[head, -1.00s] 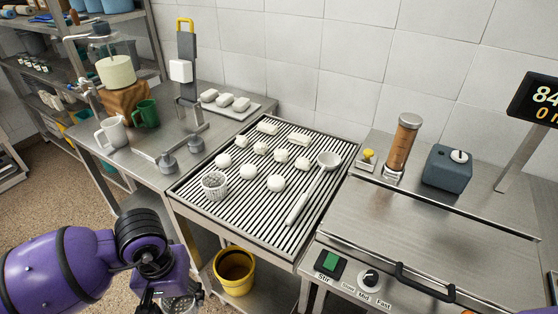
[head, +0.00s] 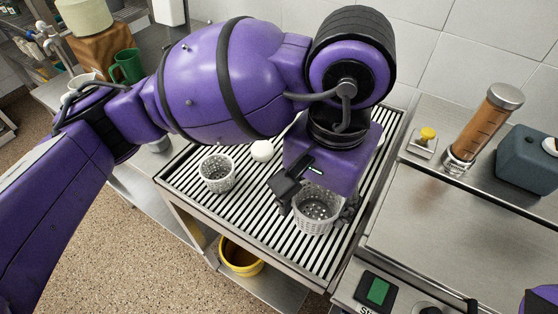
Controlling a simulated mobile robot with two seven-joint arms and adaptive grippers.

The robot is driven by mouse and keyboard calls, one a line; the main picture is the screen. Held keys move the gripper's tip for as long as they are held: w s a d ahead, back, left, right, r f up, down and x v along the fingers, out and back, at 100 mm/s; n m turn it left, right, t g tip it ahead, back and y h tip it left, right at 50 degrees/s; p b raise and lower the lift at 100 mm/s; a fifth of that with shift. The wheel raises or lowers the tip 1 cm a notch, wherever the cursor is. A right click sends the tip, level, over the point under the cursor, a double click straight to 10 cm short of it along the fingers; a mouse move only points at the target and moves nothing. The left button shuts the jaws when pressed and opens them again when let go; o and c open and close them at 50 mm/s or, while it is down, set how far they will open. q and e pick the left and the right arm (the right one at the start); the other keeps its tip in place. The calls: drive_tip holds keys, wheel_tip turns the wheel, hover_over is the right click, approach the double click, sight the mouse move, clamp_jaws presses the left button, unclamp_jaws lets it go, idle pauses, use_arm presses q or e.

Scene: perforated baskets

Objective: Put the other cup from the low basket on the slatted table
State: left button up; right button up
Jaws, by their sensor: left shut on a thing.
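My left gripper (head: 317,200) is shut on a grey-white perforated cup (head: 315,222), with a finger on each side of it. The cup is upright and over the front right part of the slatted table (head: 262,222). I cannot tell whether its bottom touches the slats. Another perforated cup (head: 217,173) stands upright on the table's left part, apart from the held one. No low basket with cups can be made out. My right gripper is not in view.
A white round piece (head: 262,150) lies on the slats; my left arm hides most of the table's back. A yellow bucket (head: 240,257) stands below. A steel machine with a green switch (head: 378,291) is at the right. Slats between the two cups are bare.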

use_arm(q)
drive_tip(key=w+a+f, duration=0.3)
drive_tip(key=w+f, duration=0.1)
drive_tip(key=w+a+f+p, duration=0.1)
drive_tip(key=w+a+f, duration=0.3)
drive_tip(key=shift+w+a, duration=0.3)
drive_tip(key=f, duration=0.1)
drive_tip(key=f+p, duration=0.1)
drive_tip(key=f, duration=0.1)
drive_tip(key=shift+w+a+f, duration=0.3)
drive_tip(key=shift+w+f, duration=0.05)
drive_tip(key=shift+f, duration=0.2)
drive_tip(key=shift+f, duration=0.1)
